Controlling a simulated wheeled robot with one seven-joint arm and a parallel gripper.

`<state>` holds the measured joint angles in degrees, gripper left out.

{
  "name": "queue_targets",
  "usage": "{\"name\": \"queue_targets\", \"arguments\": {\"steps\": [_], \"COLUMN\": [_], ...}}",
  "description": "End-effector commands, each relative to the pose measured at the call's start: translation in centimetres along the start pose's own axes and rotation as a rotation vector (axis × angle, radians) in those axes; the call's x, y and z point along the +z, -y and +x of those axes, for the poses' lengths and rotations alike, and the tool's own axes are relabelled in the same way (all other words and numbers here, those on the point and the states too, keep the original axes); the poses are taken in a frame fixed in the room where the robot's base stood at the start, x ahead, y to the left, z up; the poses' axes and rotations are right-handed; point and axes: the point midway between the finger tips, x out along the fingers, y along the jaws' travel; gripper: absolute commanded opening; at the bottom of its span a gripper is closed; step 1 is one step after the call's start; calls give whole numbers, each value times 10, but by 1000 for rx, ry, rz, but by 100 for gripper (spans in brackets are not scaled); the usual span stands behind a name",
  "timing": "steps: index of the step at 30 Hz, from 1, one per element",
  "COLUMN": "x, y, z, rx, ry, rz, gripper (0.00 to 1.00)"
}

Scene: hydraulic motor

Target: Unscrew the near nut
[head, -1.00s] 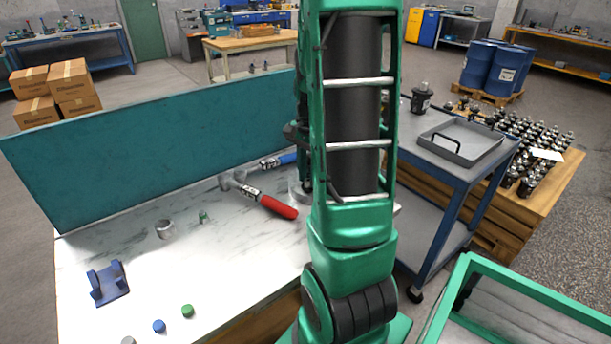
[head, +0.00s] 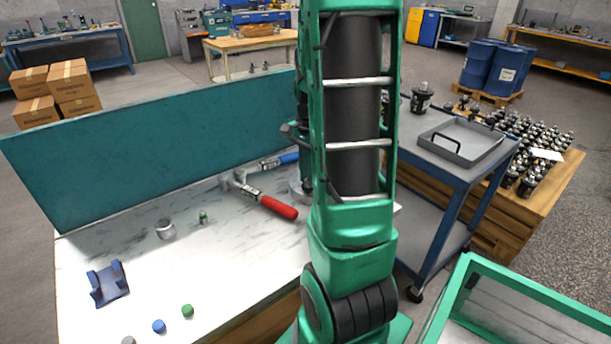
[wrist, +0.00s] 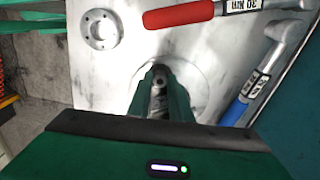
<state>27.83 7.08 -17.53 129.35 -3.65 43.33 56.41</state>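My gripper (wrist: 160,78) is in the middle of the wrist view, its two green fingers pointing down at the white tabletop. A small grey metal part (wrist: 159,88) shows in the narrow gap between the fingers, over a round, pale base (wrist: 195,85). The fingers cover most of this part, so I cannot pick out a nut on it or tell whether they grip it. In the head view my own arm hides the gripper and most of this spot.
A round flange with holes (wrist: 101,29) lies left of the gripper. A red-handled torque wrench (head: 277,206) and a blue-handled one (head: 287,159) lie close by. A metal ring (head: 165,230), blue bracket (head: 109,284) and small caps stand farther left. A teal panel (head: 160,145) backs the table.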

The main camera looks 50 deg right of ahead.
Motion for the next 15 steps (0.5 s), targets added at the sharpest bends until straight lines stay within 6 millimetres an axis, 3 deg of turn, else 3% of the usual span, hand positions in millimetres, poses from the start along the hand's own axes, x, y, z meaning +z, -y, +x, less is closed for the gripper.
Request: {"name": "queue_targets", "arguments": {"steps": [15], "x": [0], "y": [0], "z": [-1], "rx": [0], "ry": [1], "rz": [-474], "gripper": [0]}}
